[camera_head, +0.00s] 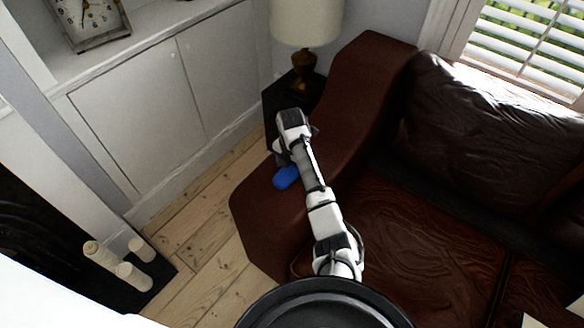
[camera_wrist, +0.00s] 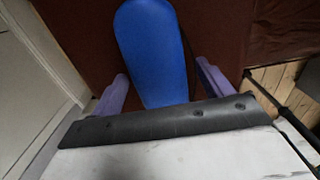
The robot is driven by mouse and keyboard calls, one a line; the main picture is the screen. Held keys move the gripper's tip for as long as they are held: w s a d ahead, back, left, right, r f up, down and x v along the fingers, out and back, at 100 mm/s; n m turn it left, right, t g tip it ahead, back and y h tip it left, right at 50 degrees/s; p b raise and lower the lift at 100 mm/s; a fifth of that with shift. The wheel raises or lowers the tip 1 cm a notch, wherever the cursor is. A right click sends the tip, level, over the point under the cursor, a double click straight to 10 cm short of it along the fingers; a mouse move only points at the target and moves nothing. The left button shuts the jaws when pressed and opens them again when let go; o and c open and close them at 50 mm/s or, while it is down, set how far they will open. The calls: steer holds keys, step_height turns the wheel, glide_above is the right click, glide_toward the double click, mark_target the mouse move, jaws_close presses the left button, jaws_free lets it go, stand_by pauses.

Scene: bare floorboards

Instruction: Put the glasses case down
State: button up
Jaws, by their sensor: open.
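The blue glasses case (camera_head: 286,178) is on the dark red leather sofa arm (camera_head: 262,215), under the end of my arm. In the wrist view the case (camera_wrist: 152,50) is long and rounded, with its near end between my two purple fingers. My gripper (camera_wrist: 163,87) is open, with a gap between each finger and the case. The case appears to rest on the leather, but its underside is hidden. In the head view the fingers are mostly hidden by my wrist.
A lamp (camera_head: 306,22) stands on a dark side table (camera_head: 280,97) behind the sofa arm. White cabinets (camera_head: 130,120) line the left. Candles (camera_head: 132,275) stand on a dark slab at lower left. Bare floorboards (camera_head: 200,225) lie between; sofa cushions (camera_head: 430,240) are at right.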

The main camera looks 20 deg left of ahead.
mark_target(291, 167)
step_height(291, 167, up, 12)
steer(key=p, duration=0.1)
steer(key=shift+r, duration=0.15)
steer(key=shift+a, duration=0.1)
